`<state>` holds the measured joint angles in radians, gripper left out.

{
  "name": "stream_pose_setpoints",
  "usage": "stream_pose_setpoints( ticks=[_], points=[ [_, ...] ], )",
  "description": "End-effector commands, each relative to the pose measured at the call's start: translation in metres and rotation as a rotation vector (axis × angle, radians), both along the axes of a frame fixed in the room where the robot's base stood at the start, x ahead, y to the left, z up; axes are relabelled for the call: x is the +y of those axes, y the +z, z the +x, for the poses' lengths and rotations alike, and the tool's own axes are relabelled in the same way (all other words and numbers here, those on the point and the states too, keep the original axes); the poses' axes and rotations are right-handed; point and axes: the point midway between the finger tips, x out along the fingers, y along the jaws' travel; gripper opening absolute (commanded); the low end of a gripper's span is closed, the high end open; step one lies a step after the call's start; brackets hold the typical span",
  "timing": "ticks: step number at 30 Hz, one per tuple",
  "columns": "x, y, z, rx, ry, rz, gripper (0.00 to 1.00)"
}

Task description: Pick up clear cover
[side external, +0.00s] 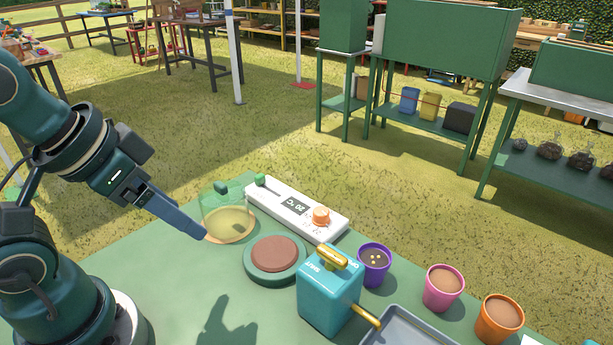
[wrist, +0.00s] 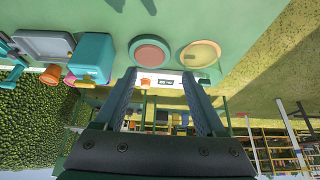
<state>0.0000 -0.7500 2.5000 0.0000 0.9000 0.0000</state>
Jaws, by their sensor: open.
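The clear cover (side external: 213,205) is a see-through, green-tinted dome with a green knob on top. It stands upright over a pale yellow disc on the green table, and it also shows in the wrist view (wrist: 200,55), right of centre. My gripper (side external: 201,236) reaches in from the left, its fingertips close to the cover's lower left side. I cannot tell whether they touch it. In the wrist view my gripper (wrist: 160,76) has its two fingers spread apart with nothing held between them. The cover appears beyond the right finger's tip, not between the fingers.
A white device (side external: 297,207) with a display and orange dial lies behind the cover. The table's front left is clear.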

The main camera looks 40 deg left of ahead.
Motion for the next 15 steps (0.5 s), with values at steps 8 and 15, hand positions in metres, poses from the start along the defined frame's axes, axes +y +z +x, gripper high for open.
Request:
stream_pose_setpoints(
  ticks=[8, 15],
  points=[
    [0.000, -0.001, -0.002, 0.013, -0.022, 0.012, 0.72],
    [0.006, 0.032, 0.021, 0.050, -0.101, 0.068, 0.72]
  ],
)
